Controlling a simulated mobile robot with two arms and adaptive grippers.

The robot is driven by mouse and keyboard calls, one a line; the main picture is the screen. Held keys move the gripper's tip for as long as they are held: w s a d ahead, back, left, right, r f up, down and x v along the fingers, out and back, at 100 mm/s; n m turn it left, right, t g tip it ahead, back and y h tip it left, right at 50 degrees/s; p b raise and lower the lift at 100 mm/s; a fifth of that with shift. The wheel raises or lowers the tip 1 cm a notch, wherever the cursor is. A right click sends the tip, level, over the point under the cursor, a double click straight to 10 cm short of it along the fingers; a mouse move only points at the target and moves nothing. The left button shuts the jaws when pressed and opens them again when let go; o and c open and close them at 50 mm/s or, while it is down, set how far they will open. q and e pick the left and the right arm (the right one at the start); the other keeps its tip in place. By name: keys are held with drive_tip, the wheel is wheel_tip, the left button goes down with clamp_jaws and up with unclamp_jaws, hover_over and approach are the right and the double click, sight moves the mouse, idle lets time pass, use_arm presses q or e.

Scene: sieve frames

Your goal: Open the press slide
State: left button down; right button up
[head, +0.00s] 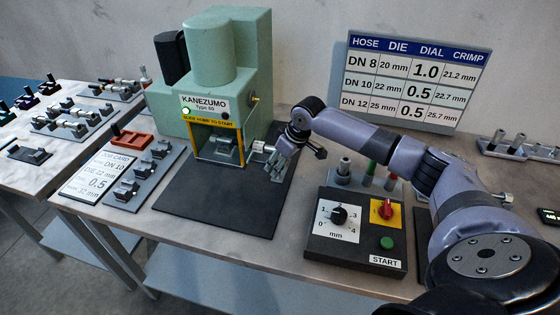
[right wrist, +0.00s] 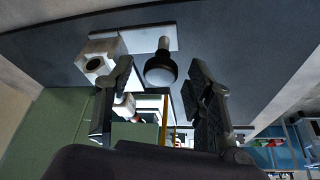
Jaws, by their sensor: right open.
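The press (head: 232,75) is a pale green machine labelled KANEZUMO, with a yellow strip and a framed opening (head: 217,148) low on its front. A small light fitting (head: 262,147) sticks out at the right of the opening. My right gripper (head: 280,160) is beside it, at the right of the press. In the right wrist view, a round black knob (right wrist: 161,70) on a pale stem lies between the open fingers of the gripper (right wrist: 160,100), which show gaps on both sides. A pale block with a round hole (right wrist: 97,62) is beside the knob. My left gripper is not in view.
A dark mat (head: 215,200) lies under and before the press. A control box (head: 355,235) with a dial, red switch and green button stands at the right. A job card and fittings tray (head: 145,180) lie at the left. A chart (head: 415,80) stands behind.

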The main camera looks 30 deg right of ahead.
drive_tip(key=shift+c, duration=0.3)
clamp_jaws()
idle(0.3)
